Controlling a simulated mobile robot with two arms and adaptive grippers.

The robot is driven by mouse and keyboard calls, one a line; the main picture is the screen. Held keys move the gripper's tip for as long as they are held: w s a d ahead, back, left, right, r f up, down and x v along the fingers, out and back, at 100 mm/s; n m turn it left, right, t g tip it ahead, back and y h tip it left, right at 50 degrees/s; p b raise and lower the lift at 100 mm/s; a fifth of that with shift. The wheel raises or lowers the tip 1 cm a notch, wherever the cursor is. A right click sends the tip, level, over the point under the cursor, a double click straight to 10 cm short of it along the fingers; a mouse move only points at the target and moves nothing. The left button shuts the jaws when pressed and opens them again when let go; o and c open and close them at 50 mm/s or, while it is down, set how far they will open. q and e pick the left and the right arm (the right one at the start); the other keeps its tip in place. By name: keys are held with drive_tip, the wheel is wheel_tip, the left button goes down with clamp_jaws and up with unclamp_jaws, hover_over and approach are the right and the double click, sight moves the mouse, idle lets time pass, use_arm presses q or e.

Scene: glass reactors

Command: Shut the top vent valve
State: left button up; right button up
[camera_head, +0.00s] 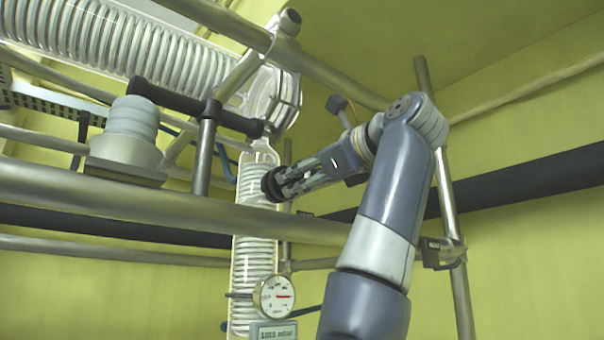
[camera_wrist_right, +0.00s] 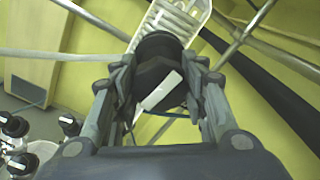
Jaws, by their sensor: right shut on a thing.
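The top vent valve shows as a black knob (camera_wrist_right: 150,78) with a white bar on its face in the right wrist view. In the head view its dark round end (camera_head: 268,186) shows in front of the upright glass coil. My right gripper (camera_head: 284,183) reaches it from the right. In the right wrist view the gripper's two fingers (camera_wrist_right: 160,70) are on either side of the knob, shut on it. The white bar lies slanted in that view. The valve's body behind the knob is mostly hidden. My left gripper is in neither view.
A round dial gauge (camera_head: 274,296) and a display (camera_head: 273,331) sit below on the glass column (camera_head: 252,262). Metal rails (camera_head: 170,208) cross in front. A dark horizontal bar (camera_head: 200,105) is at upper left. Several black knobs (camera_wrist_right: 68,124) show at lower left in the right wrist view.

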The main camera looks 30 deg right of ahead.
drive_tip(key=m+p, duration=0.1)
drive_tip(key=m, duration=0.2)
drive_tip(key=shift+a+m, duration=0.1)
drive_tip(key=shift+m, duration=0.2)
drive_tip(key=m+p, duration=0.1)
drive_tip(key=m, duration=0.2)
drive_tip(key=shift+m, duration=0.3)
drive_tip(key=m+p, duration=0.2)
drive_tip(key=m, duration=0.1)
drive_tip(key=shift+m, duration=0.3)
drive_tip(key=shift+m+p, duration=1.2)
drive_tip(key=shift+m, duration=0.2)
drive_tip(key=shift+f, duration=0.1)
drive_tip(key=o, duration=1.1)
